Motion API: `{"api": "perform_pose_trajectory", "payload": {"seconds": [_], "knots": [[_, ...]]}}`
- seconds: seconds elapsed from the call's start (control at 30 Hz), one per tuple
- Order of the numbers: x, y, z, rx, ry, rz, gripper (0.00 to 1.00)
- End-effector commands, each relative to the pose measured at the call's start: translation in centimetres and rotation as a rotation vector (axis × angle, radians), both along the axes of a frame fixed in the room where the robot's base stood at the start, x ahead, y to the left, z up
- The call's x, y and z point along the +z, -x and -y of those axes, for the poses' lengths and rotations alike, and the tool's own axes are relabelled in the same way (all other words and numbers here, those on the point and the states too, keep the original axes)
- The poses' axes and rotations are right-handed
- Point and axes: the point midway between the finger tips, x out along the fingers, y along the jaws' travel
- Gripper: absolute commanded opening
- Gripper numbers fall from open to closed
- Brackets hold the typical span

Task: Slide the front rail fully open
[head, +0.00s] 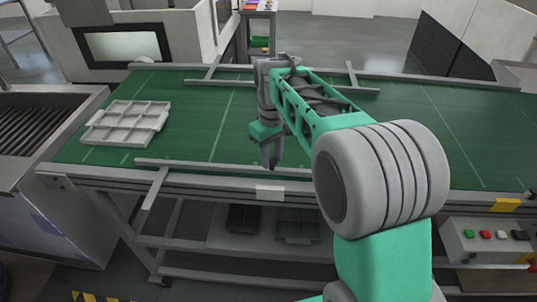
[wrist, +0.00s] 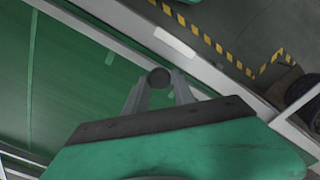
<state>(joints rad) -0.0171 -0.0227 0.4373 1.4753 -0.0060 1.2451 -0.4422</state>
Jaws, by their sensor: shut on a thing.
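The front rail (head: 200,167) is a thin grey bar along the near edge of the green conveyor belt. A short bracket (head: 154,188) sticks out toward the front near its left end. My gripper (head: 270,164) points down at the right part of this rail. In the wrist view my gripper (wrist: 158,92) has its two grey fingers shut on a dark round knob (wrist: 158,77). The knob is hidden in the head view, and its joint to the rail is not clear. My arm hides what lies right of the rail's visible end.
A pale compartment tray (head: 122,124) lies at the belt's left. A similar back rail (head: 240,84) runs along the far edge. A button panel (head: 488,241) is at the lower right. The green belt (head: 215,125) between the rails is clear left of my gripper.

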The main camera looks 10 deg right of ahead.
Motion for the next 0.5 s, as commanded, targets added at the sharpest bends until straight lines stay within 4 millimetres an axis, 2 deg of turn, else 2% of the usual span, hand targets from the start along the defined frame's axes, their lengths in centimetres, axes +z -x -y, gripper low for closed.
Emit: {"api": "perform_pose_trajectory", "payload": {"seconds": [0.13, 0.17, 0.4, 0.5], "knots": [[-0.07, 0.26, -0.17, -0.003, 0.003, -0.010, 0.00], [-0.07, 0.26, -0.23, -0.001, 0.003, -0.010, 0.33], [-0.08, 0.21, -0.66, 0.008, 0.002, -0.008, 0.52], [-0.08, 0.18, -0.72, 0.010, 0.003, -0.008, 0.52]]}}
